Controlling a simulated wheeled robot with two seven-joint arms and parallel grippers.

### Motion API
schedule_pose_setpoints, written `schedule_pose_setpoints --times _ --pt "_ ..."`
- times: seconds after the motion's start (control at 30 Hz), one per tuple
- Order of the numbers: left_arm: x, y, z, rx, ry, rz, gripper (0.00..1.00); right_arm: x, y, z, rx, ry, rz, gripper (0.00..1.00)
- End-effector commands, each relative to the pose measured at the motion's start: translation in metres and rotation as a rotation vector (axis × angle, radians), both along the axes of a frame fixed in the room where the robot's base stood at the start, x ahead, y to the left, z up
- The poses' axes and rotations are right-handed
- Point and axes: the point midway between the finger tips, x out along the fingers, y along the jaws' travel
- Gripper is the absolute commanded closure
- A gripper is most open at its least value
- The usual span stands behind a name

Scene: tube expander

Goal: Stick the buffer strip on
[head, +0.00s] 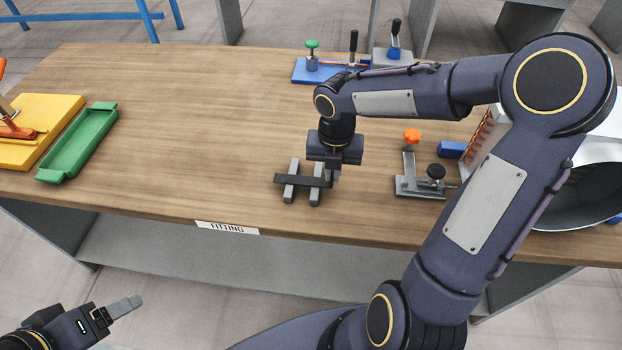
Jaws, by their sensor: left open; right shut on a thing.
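A dark strip (300,181), which looks like the buffer strip, lies across two short grey bars (289,192) on the wooden table, near its front edge. My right gripper (331,172) points down at the strip's right end and is shut on it. The fingertips are partly hidden, and I cannot tell whether the strip is pressed onto the bars or just above them. My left gripper (125,306) is open and empty, low at the left, in front of the table and away from the strip.
A green tray (79,144) and a yellow board with an orange tool (38,118) are at the left. A blue-based fixture (303,74) is at the back. A clamp with an orange knob (411,137) stands right of the strip. A grey bowl (585,198) is at far right. The table's left-middle is clear.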

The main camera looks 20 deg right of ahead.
Motion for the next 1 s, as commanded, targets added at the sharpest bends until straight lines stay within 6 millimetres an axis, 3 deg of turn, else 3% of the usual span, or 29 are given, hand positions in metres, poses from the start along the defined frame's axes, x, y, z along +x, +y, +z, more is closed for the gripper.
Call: schedule_pose_setpoints --times 1.0 --pt "0.000 0.000 0.056 0.000 0.000 0.000 0.27 0.000 0.000 0.056 0.000 0.000 0.000 1.00"
